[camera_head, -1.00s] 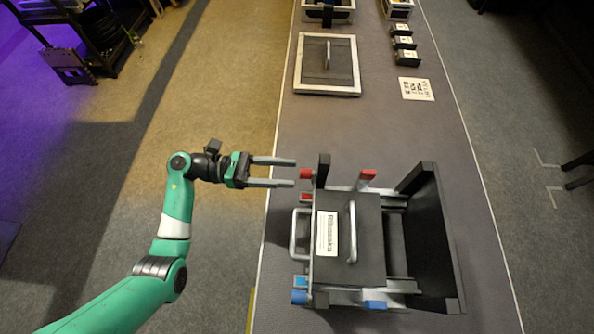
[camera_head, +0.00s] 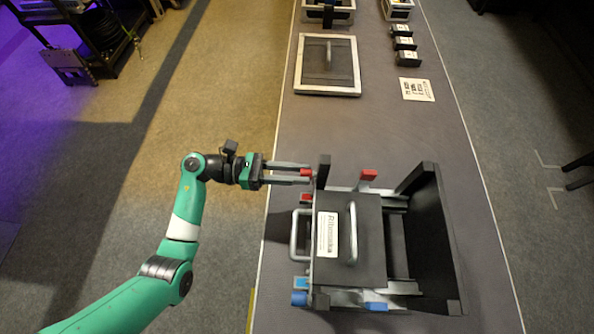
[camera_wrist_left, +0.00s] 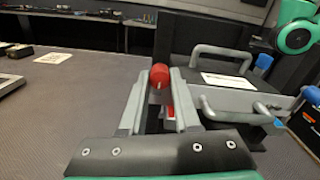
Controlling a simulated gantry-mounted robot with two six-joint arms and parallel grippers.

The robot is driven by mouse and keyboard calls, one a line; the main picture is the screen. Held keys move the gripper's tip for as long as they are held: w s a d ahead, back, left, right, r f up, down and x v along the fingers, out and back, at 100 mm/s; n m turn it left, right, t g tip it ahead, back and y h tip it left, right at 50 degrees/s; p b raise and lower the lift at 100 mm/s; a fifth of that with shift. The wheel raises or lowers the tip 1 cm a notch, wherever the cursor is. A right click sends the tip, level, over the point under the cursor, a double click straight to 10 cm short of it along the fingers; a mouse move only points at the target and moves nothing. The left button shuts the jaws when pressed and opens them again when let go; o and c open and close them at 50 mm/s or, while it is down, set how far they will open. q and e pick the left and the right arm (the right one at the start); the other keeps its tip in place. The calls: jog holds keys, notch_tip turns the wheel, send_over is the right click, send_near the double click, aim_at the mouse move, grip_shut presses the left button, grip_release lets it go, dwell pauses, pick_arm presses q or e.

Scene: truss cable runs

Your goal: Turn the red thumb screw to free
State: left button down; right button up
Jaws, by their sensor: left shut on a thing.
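The red thumb screw (camera_head: 307,173) is at the upper left corner of the black device (camera_head: 370,215), beside a dark upright post. My left gripper (camera_head: 308,174) comes in from the left with its two fingers on either side of the screw, shut on it. In the left wrist view the round red head of the screw (camera_wrist_left: 159,75) shows between the tips of the fingers (camera_wrist_left: 161,84). The screw's shaft is hidden. My right gripper is not in view.

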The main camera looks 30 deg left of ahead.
pick_arm(q)
jog(key=shift+n, duration=0.3)
jog(key=shift+r+n+p, duration=0.1)
jog(key=shift+n+p, duration=4.75)
jog(key=shift+n, duration=3.75)
jog(key=c, duration=0.6)
grip_release()
